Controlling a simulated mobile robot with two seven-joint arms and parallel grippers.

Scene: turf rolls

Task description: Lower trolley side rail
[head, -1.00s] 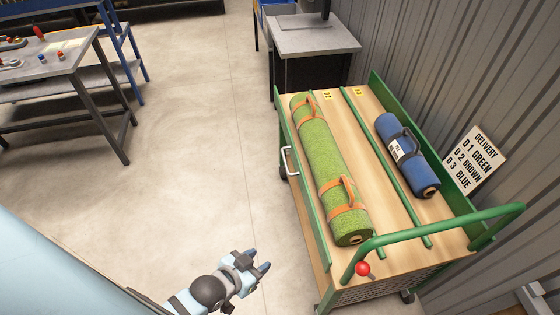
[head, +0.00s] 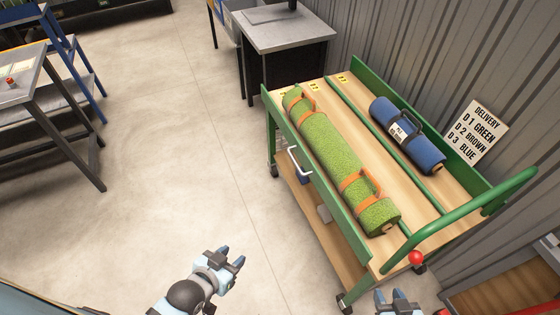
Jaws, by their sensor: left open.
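The trolley (head: 345,110) has a wooden deck, and its green side rail (head: 315,178) stands up along the left edge. A white handle (head: 297,160) is on the rail's outer face. A red knob (head: 416,257) sits at the near end by the green push bar (head: 465,222). A green turf roll (head: 335,150) with orange straps lies beside the rail. My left gripper (head: 231,257) is open and empty over the floor, left of the trolley and apart from it. My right gripper (head: 391,296) shows at the bottom edge, near the trolley's near end; its fingers look apart and empty.
A blue roll (head: 408,135) lies in the trolley's right lane, past a green divider (head: 385,137). A delivery sign (head: 477,132) leans by the corrugated wall. A grey bench (head: 285,28) stands behind, and a worktable (head: 25,75) at left. The floor between is clear.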

